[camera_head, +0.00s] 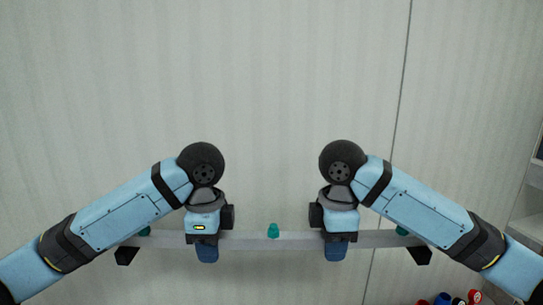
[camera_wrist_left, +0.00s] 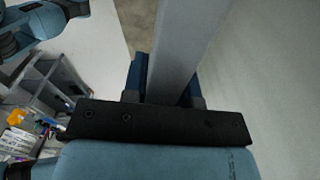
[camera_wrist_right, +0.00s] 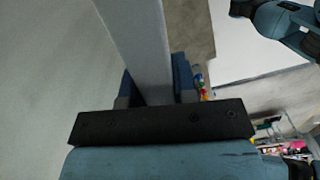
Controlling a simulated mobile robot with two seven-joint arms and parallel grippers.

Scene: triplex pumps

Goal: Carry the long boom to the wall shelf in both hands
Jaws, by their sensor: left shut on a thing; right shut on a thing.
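The long boom (camera_head: 290,241) is a straight grey bar with teal knobs and dark end pieces. It lies level across the lower part of the head view. My left gripper (camera_head: 207,250) is shut on it left of the middle teal knob. My right gripper (camera_head: 336,249) is shut on it right of that knob. The boom runs up between the blue fingers in the left wrist view (camera_wrist_left: 180,55) and in the right wrist view (camera_wrist_right: 140,50). The fingertips are partly hidden behind the dark gripper bodies. The boom hangs clear of any support that I can see.
A plain pale wall (camera_head: 270,80) fills most of the head view. Grey shelving (camera_head: 526,215) shows at the right edge, with several red and blue items (camera_head: 455,299) low at the right. A grey rack (camera_wrist_left: 50,85) with small coloured items shows in the left wrist view.

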